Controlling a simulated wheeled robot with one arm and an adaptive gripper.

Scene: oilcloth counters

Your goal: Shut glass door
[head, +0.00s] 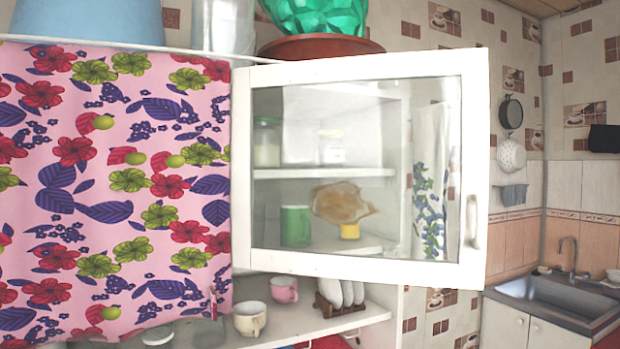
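The glass door (359,266) is a white-framed pane hinged at its left side on a white wall cabinet. It stands open, swung out toward me, with its right edge away from the cabinet. A pale vertical handle (473,221) is on the right part of its frame. Through the glass I see shelves with jars, a green mug (296,226) and a yellow item (350,231). My gripper is not in view.
A pink floral curtain (115,195) covers the cabinet's left part. Below the door, an open shelf (330,324) holds cups (250,319) and a rack of plates (340,297). A sink (560,297) is at the right. Pots stand on top of the cabinet.

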